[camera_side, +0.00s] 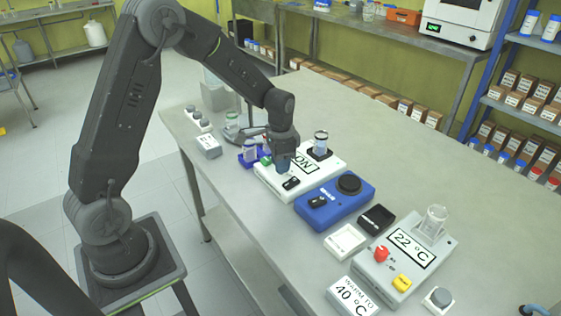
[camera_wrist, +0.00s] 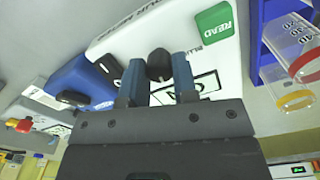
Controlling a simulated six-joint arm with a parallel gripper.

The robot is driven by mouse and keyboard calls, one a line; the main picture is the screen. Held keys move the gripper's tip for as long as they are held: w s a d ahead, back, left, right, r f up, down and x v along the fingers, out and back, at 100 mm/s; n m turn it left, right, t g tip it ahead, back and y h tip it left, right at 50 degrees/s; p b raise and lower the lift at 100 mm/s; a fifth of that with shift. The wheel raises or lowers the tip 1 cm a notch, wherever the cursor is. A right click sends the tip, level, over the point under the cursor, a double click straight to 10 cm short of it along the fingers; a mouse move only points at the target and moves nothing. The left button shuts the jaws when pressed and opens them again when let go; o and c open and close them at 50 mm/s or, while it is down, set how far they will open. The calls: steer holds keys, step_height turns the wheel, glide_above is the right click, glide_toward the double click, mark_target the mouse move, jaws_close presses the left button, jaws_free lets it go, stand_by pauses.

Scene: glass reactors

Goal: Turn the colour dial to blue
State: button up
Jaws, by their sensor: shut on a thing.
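The white instrument (camera_side: 262,184) stands on the bench and has a display that reads "ON" in the side view. My gripper (camera_side: 284,172) reaches down over it from above. In the wrist view, my gripper's two blue fingers (camera_wrist: 154,78) are shut on the dark colour dial (camera_wrist: 159,60), one finger on each side. Small lettering lies beside the dial, partly hidden, so I cannot tell the setting. A green READ button (camera_wrist: 215,21) is close by on the same instrument. A black switch (camera_side: 291,183) is at its near end. In the side view my gripper hides the dial.
A blue stirrer (camera_side: 336,201) with a round black plate stands right of the instrument. A blue rack (camera_wrist: 268,40) with vials is close on the other side. A heater reading 22 °C (camera_side: 410,245) stands farther right.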

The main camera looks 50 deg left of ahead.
steer(key=n, duration=0.6)
steer(key=shift+n, duration=0.3)
steer(key=n, duration=0.6)
stand_by(0.4)
steer(key=o, duration=0.9)
step_height(320, 180, up, 14)
steer(key=shift+f, duration=0.1)
